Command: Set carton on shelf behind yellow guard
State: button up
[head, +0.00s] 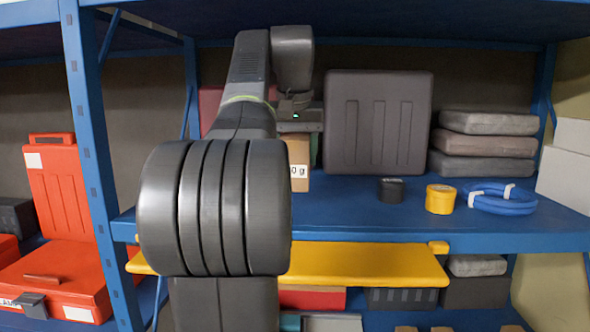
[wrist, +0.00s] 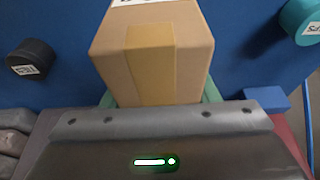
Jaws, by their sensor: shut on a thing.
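The carton (head: 299,170) is a small brown box with a white label, partly hidden behind my arm in the head view. My gripper (head: 298,128) is shut on it from above. In the wrist view, the carton (wrist: 150,50) sits between the green fingers of my gripper (wrist: 160,98), with a tan tape strip along it. The yellow guard (head: 370,264) is a flat bar below the front edge of the blue shelf (head: 340,210). The carton is over the shelf, behind the guard; I cannot tell if its base touches the shelf.
A large dark case (head: 378,122) stands right of the carton. A black round tub (head: 391,190), a yellow tub (head: 440,199), a blue cable coil (head: 503,199) and stacked grey pads (head: 487,146) are further right. A blue post (head: 92,160) stands left. The shelf front beside the carton is clear.

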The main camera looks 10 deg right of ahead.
aim_at(295, 136)
jog(key=shift+w+f, duration=0.1)
jog(key=shift+f, duration=0.45)
notch_tip(295, 136, down, 2)
jog(key=shift+f, duration=0.1)
jog(key=shift+w+d+f, duration=0.1)
jog(key=shift+w+f, duration=0.1)
jog(key=shift+f, duration=0.3)
jog(key=shift+f, duration=0.1)
jog(key=o, duration=1.1)
jog(key=shift+v, duration=3.9)
